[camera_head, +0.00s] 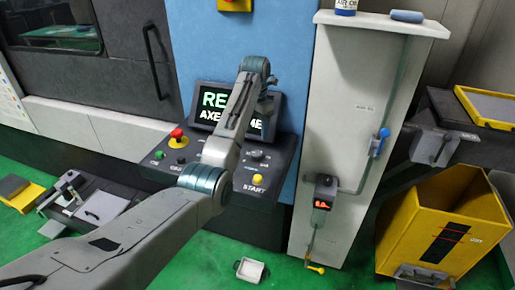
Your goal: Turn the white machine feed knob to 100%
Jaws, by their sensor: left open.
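The machine's control panel (177,160) has a tilted black face below a dark screen (205,97) with white and green lettering. My left arm comes in from the lower left and crosses in front of the panel. My left gripper (266,104) is open, in front of the right half of the screen and above the panel's controls. A small round knob with a pale top (257,155) shows on the panel just right of my arm, below the gripper and apart from it. Its setting is too small to read. My arm hides the panel's middle. My right gripper is out of view.
A red emergency button (177,134) on yellow stands left of my arm. A yellow start button (257,179) is at the panel's lower right. A grey cabinet (335,100) with a blue valve handle (384,133) stands right of the panel. A yellow bin (405,222) is farther right.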

